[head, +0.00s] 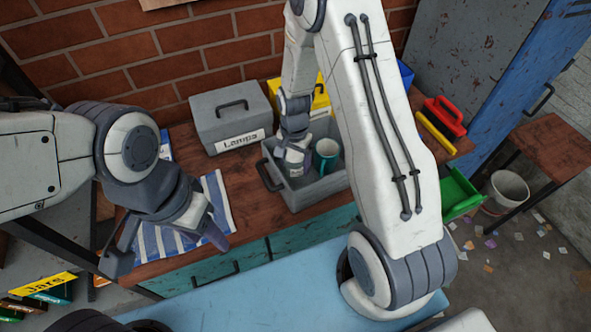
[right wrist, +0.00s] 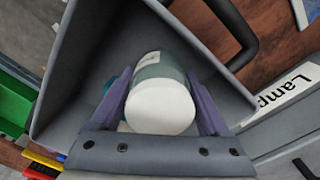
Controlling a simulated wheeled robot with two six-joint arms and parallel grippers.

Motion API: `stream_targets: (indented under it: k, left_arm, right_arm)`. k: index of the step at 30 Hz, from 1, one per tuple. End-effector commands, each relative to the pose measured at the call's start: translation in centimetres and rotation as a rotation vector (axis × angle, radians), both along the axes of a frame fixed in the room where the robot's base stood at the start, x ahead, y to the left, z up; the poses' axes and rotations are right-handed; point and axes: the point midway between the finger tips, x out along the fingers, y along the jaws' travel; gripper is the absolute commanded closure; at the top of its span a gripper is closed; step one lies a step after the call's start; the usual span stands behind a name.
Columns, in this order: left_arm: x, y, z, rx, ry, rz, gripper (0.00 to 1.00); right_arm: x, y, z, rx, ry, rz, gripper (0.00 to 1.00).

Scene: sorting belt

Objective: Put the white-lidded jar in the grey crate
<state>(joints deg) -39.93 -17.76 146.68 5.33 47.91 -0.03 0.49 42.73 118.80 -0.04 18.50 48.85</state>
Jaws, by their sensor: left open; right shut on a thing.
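The white-lidded jar (right wrist: 160,106) is between the purple fingers of my right gripper (right wrist: 161,100) in the right wrist view, its white lid facing the camera. My right gripper (head: 294,166) is shut on it, inside the grey crate (head: 318,196). The crate's grey walls (right wrist: 85,75) surround the jar in the right wrist view; whether the jar touches the bottom I cannot tell. In the head view the gripper mostly hides the jar. A teal mug (head: 326,155) is also in the crate, beside my right gripper. My left gripper (head: 166,247) is open and empty near the striped cloth.
A grey box labelled Lamps (head: 228,115) and a yellow box (head: 318,98) stand behind the crate. A striped cloth (head: 219,197) lies left of the crate. The crate's handle (head: 268,175) sticks out leftward.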

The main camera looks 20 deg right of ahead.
Motion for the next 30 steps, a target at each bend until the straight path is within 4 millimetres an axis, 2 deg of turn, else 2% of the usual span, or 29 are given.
stream_targets:
  k: [9, 21, 22, 23, 24, 30]
  left_arm:
    - [0.0, 0.0, 0.6, 0.0, 0.0, 0.0, 0.5]
    - [0.0, 0.0, 0.3, 0.0, 0.0, 0.0, 0.5]
    - [0.0, 0.0, 0.3, 0.0, 0.0, 0.0, 0.5]
    - [0.0, 0.0, 0.4, 0.0, 0.0, 0.0, 0.5]
    - [0.0, 0.0, 0.4, 0.0, 0.0, 0.0, 0.5]
    - [0.0, 0.0, 0.4, 0.0, 0.0, 0.0, 0.5]
  right_arm:
    - [0.0, 0.2, -4.0, 0.0, 0.001, 0.003, 0.84]
    - [0.1, 0.2, -4.6, 0.0, -0.001, 0.003, 0.84]
    - [0.1, 0.2, -4.6, 0.0, -0.001, 0.003, 0.17]
    - [0.1, 0.2, -4.5, 0.0, -0.001, 0.003, 0.06]
    - [0.1, 0.2, -4.5, 0.0, -0.001, 0.003, 0.0]
    - [0.1, 0.2, -4.5, 0.0, -0.001, 0.003, 0.0]
